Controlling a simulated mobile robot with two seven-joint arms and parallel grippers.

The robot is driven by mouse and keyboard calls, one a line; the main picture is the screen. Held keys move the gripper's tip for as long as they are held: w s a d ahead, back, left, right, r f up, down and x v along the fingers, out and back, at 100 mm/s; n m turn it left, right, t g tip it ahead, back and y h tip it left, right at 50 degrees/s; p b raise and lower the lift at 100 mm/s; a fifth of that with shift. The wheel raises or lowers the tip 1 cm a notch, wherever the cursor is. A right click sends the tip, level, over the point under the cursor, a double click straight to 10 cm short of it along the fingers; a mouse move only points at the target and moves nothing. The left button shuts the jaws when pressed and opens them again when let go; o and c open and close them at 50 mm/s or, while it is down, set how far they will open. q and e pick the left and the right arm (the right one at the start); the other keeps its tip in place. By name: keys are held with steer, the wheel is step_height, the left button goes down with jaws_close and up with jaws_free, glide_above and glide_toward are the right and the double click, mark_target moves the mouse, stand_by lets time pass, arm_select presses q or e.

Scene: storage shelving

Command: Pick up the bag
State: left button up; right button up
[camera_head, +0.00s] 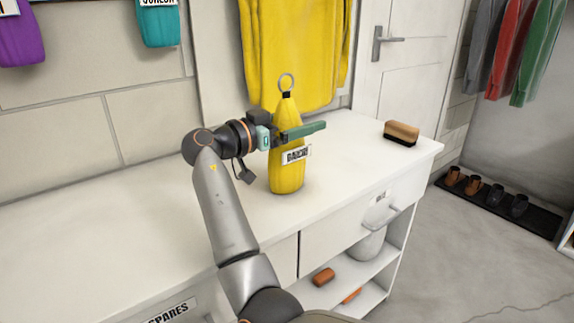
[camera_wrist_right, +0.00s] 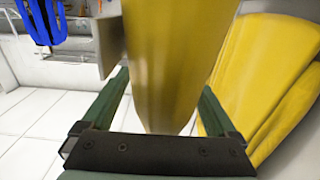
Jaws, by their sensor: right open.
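The yellow bag (camera_head: 287,178) stands upright on the white counter, with a metal ring on top and a white label on its front. My right gripper (camera_head: 300,138) is level with the upper part of the bag. One green finger shows in front of the bag in the head view; the other is hidden behind it. In the right wrist view the bag (camera_wrist_right: 165,65) lies between the two spread green fingers (camera_wrist_right: 165,105). The gripper is open around the bag, and I cannot tell whether either finger touches it. My left gripper is not in view.
The white counter (camera_head: 90,235) is mostly clear. A brush (camera_head: 401,133) lies near its right end. A yellow garment (camera_head: 295,50) hangs behind the bag. Purple (camera_head: 20,40) and teal (camera_head: 158,25) bags hang on the wall. A drawer (camera_head: 345,222) and open shelves are below.

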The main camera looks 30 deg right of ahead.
steer(key=shift+c, duration=0.3)
jaws_close()
stand_by(0.3)
steer(key=shift+r, duration=0.1)
